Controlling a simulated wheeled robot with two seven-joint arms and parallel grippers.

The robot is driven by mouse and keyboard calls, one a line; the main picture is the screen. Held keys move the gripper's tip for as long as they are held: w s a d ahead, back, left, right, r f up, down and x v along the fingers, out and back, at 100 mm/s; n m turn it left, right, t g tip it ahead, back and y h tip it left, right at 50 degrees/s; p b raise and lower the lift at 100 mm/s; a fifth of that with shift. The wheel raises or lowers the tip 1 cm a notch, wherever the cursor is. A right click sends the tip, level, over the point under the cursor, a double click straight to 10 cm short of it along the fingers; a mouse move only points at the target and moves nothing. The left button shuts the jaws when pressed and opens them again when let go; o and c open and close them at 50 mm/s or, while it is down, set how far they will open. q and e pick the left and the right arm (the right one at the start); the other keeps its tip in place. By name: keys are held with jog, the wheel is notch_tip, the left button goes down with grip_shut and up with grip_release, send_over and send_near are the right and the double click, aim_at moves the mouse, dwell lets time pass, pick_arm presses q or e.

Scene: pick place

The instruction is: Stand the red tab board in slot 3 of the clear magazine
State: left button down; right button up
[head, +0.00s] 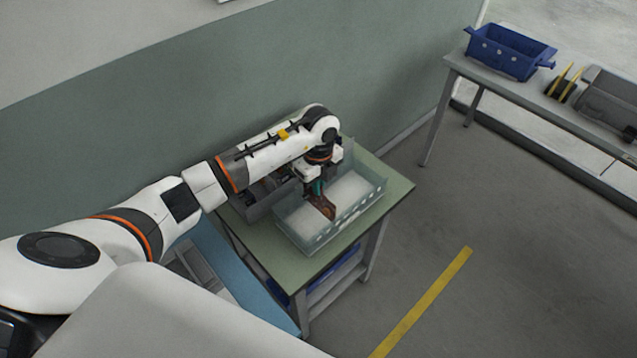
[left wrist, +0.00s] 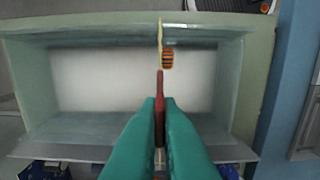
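The clear magazine (head: 300,238) is a see-through box with a white floor on the green-topped table; it also fills much of the left wrist view (left wrist: 38,85). My left gripper (head: 317,188) points down over it, its teal fingers (left wrist: 161,104) shut on a thin board. The board (head: 323,207) looks reddish-brown and hangs upright from the fingers, its lower part at the magazine. In the left wrist view the board (left wrist: 160,85) is seen edge-on, with an orange ribbed part on its right side. I cannot tell whether it touches the floor, or which slot it lines up with. My right gripper is out of view.
A grey bin (head: 258,206) with dark contents stands behind the magazine, partly hidden by my arm. The green table (head: 396,188) has a bare strip at its right. A blue crate (head: 508,52) stands on a separate grey bench. A wall runs behind the table.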

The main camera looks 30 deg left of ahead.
pick_arm(q)
jog(key=shift+f, duration=0.25)
jog(key=shift+f, duration=0.1)
jog(key=shift+f+b, duration=0.6)
jog(key=shift+f, duration=0.1)
jog(key=c, duration=1.5)
grip_release()
jog(key=shift+c, duration=0.2)
jog(key=shift+o, duration=0.5)
jog(key=o, duration=0.3)
